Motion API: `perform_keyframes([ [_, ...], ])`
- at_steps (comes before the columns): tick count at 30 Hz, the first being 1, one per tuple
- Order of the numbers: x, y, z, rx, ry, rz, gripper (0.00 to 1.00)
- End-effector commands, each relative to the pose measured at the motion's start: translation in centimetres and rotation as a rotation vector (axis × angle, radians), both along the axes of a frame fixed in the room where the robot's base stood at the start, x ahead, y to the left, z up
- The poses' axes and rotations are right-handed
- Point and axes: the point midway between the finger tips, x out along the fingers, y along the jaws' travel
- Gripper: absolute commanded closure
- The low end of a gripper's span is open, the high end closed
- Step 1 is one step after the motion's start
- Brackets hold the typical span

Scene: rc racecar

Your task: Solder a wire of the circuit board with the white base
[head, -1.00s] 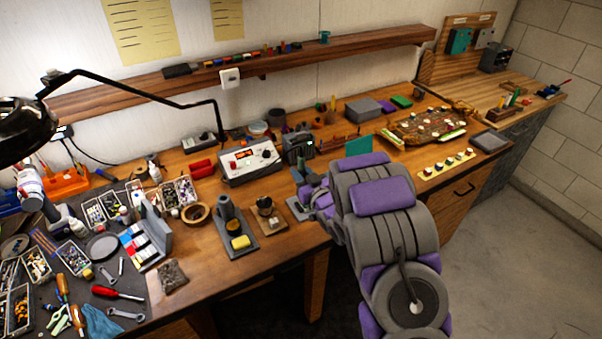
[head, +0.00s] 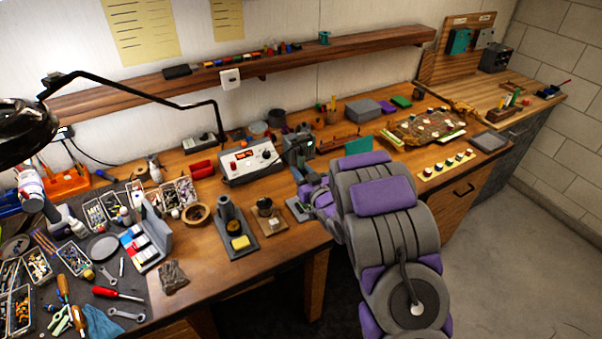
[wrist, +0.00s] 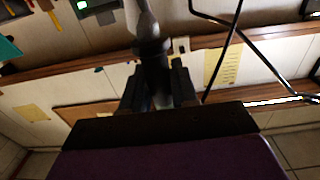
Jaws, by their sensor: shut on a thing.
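In the wrist view my gripper (wrist: 156,88) is shut around a dark, slim tool with a grey tapered body (wrist: 147,22), which looks like a soldering iron. In the head view my gripper (head: 298,152) is small and dark, above the bench beside the soldering station (head: 250,161). An iron stand (head: 229,218) with a yellow sponge (head: 240,242) is left of my arm. A teal board (head: 359,146) stands just behind my arm; it also shows in the wrist view (wrist: 9,49). I cannot make out a white base under any board.
A device with a green display (wrist: 82,5) is close to my gripper. Loose tools and parts trays crowd the left of the bench (head: 205,290). A lamp arm (head: 140,90) reaches over the bench.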

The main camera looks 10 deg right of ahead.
Motion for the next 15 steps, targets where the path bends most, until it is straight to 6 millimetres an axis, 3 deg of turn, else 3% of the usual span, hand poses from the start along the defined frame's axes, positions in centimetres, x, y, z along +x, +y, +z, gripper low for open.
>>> perform_keyframes([
  [15, 0.0, 0.0, 4.1, 0.000, -0.004, 0.001, 0.98],
])
